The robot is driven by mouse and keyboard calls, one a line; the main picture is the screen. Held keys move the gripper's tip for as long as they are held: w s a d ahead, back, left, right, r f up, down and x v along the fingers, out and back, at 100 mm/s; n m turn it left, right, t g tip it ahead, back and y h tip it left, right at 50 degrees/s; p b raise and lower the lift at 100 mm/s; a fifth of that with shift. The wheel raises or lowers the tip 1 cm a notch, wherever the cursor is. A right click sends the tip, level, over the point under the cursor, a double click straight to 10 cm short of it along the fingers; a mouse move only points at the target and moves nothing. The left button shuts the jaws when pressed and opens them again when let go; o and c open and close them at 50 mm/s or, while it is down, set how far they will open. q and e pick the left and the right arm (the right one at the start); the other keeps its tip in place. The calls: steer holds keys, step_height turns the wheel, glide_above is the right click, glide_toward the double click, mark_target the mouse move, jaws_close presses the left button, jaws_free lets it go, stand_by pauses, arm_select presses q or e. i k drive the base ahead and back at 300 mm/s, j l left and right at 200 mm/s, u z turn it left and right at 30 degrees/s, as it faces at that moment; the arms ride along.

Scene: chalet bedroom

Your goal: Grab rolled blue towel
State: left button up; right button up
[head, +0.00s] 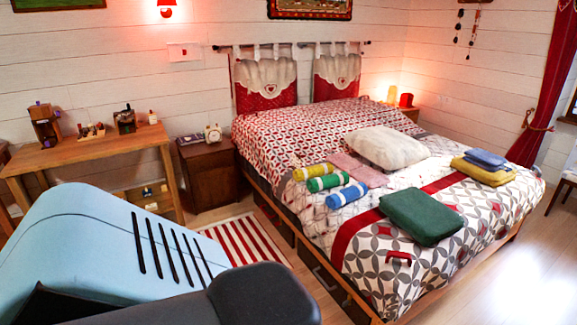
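The rolled blue towel (347,195) lies on the bed, near its left side. It is the nearest of three rolled towels lying side by side. The rolled green towel (328,183) is just behind it, and a rolled yellow towel (314,172) is behind the green one. All three have pale bands. Neither of my grippers shows in the head view. Light blue and dark parts of my own body fill the lower left.
The bed (372,248) also holds a pink folded cloth (357,170), a white pillow (386,147), a dark green folded item (420,217) and folded yellow and blue cloths (485,165). A nightstand (208,176) and wooden table (90,150) stand left. A striped rug (246,240) lies beside the bed.

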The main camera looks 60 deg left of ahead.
mark_target(338, 200)
steer(key=j+u, duration=0.15)
steer(key=j, duration=0.5)
steer(key=k+j+u, duration=0.15)
steer(key=j, duration=0.55)
steer(key=j+u, duration=0.15)
steer(key=j, duration=0.5)
steer(key=j+u, duration=0.2)
steer(key=j, duration=0.5)
steer(key=i+j+u, duration=0.15)
steer(key=j, duration=0.5)
steer(key=i+j+u, duration=0.15)
steer(key=j, duration=0.5)
